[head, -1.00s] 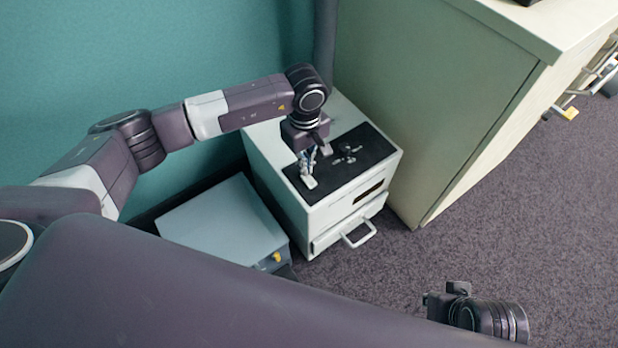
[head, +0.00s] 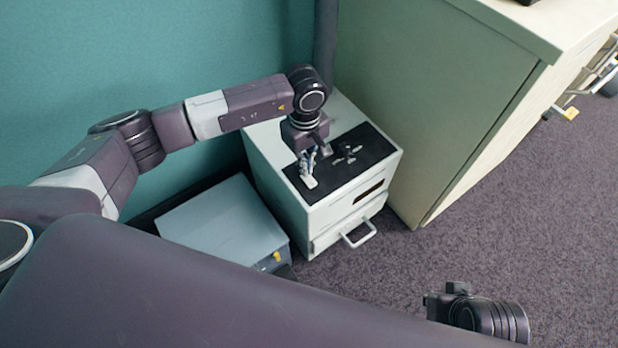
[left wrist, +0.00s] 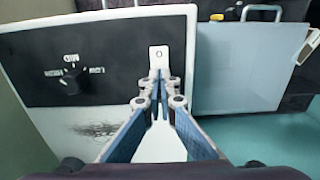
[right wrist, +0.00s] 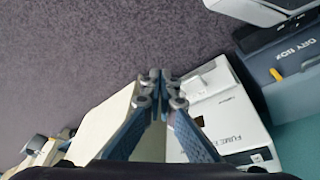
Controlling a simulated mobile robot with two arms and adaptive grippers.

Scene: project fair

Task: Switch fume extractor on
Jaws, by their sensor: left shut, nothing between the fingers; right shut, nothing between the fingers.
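The fume extractor (head: 335,205) is a pale box with a black top panel (head: 365,145). A dark knob (left wrist: 73,82) with printed labels is on this panel, and a white switch (left wrist: 158,54) sits near its edge. An "O" mark shows on the switch. My left gripper (head: 309,168) is shut and empty, pointing down at the switch. Its fingertips (left wrist: 160,78) overlap the near end of the switch; I cannot tell whether they touch it. My right gripper (right wrist: 161,78) is shut and empty. The extractor's lettered front (right wrist: 218,108) appears beyond it.
A grey-blue box (head: 222,228) with a yellow latch stands close left of the extractor. Its lettered side (right wrist: 290,55) shows in the right wrist view. A pale green cabinet (head: 440,100) stands close right. A teal wall (head: 130,60) is behind. Carpet (head: 520,210) in front is clear.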

